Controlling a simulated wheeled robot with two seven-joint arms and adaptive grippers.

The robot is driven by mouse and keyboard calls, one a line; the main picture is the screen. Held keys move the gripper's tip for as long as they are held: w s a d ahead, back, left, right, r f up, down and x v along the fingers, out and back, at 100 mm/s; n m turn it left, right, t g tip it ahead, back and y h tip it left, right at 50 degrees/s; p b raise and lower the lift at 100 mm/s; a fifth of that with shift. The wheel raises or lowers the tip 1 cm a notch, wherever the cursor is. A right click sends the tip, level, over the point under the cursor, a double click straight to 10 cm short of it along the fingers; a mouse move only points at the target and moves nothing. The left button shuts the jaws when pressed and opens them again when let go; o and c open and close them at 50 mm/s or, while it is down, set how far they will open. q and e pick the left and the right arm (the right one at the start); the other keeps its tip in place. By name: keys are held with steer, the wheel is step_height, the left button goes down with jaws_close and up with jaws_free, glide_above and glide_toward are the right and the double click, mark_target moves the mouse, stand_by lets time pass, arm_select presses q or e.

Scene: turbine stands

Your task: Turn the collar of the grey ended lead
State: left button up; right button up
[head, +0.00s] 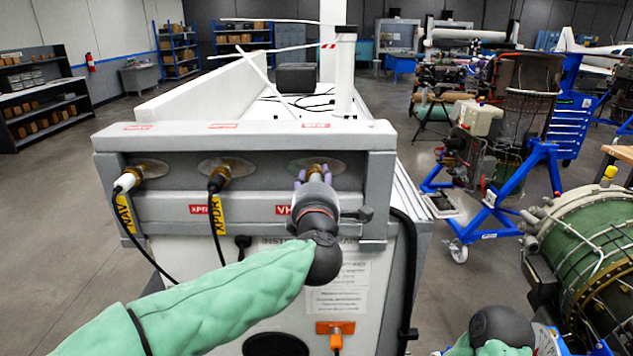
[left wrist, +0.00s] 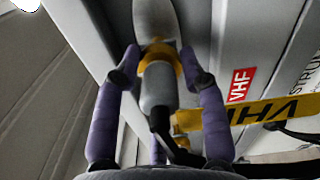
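The grey-ended lead (left wrist: 158,90) is at the right-hand socket of the panel, above a red VHF label. Its gold collar (left wrist: 160,54) sits against the socket plate. My left gripper (head: 315,172) reaches up to this socket. In the left wrist view its purple fingers (left wrist: 160,58) surround the connector, and the two visible tips close in on either side of the collar. A third finger is mostly hidden behind the lead. My right arm shows at the lower right, but its fingers are out of sight.
A white-ended lead (head: 126,183) is at the NAV socket and a black-ended lead (head: 217,182) at the XPDR socket, both left of my gripper. A grey frame (head: 250,205) surrounds the sockets. A green turbine (head: 592,250) stands at the right.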

arm_select(q)
steer(key=shift+o, duration=1)
steer(key=shift+a, duration=0.1)
steer(key=shift+s, duration=0.1)
steer(key=shift+s, duration=0.25)
steer(key=s, duration=1.1)
steer(key=shift+s, duration=0.15)
